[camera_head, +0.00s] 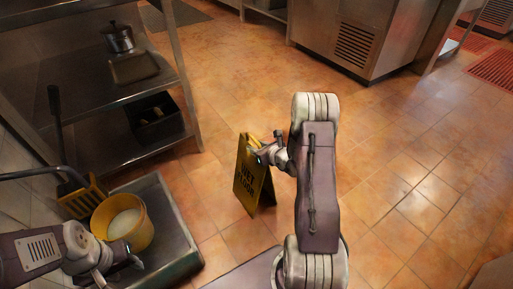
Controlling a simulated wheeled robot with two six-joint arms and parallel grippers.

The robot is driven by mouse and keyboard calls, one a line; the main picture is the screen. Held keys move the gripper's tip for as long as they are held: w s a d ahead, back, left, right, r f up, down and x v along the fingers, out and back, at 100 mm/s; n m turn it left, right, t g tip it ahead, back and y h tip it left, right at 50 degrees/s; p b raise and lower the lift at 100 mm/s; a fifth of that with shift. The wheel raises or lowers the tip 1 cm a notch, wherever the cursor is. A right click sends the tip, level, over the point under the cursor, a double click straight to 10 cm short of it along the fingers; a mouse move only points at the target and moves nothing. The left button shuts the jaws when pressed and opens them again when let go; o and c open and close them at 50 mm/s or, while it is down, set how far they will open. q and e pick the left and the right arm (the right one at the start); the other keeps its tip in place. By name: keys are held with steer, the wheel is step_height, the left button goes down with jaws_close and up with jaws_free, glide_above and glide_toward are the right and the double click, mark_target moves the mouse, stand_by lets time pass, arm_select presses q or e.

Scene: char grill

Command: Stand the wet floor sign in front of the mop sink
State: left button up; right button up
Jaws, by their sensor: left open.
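The yellow wet floor sign (247,183) is on the tiled floor near the middle of the view, opened into an A-frame. My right gripper (260,154) is at the sign's upper edge; whether its fingers are shut on the sign is too small to tell. The mop sink (181,232) is the low grey basin to the left of the sign, with floor between them. A yellow bucket (141,233) stands in it. My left gripper (133,262) is open and empty, over the sink's near side by the bucket.
A yellow wringer (82,200) with a dark handle is at the sink's left. A steel shelf unit (105,80) stands behind it, holding a pot (119,38) and a black bin (155,117). Steel equipment (355,45) stands at the back. Floor to the right is clear.

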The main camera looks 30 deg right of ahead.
steer(key=a+p+v, duration=0.1)
steer(key=p+v, duration=0.4)
steer(key=v, duration=0.6)
steer(key=s+a+r+n+g+y, duration=0.2)
steer(key=s+a+n+g+y, duration=0.25)
steer(key=a+n, duration=0.5)
steer(key=s+a+r+n+g+y, duration=0.25)
steer(key=s+a+n+g, duration=0.35)
steer(key=a, duration=0.6)
steer(key=s+d+f+n+g+h, duration=0.1)
steer(key=s+d+n+g+h, duration=0.2)
steer(key=s+n, duration=0.65)
steer(key=w+d+n+h, duration=0.1)
steer(key=n, duration=0.2)
steer(key=w+r+n+t+h, duration=0.1)
steer(key=w+n+h, duration=0.1)
steer(key=n, duration=0.1)
steer(key=w+d+r+n+t+h, duration=0.1)
steer(key=n, duration=0.2)
steer(key=shift+w+d+n+t+h, duration=0.25)
steer(key=shift+w+d+n+h, duration=0.1)
steer(key=shift+n+h, duration=0.05)
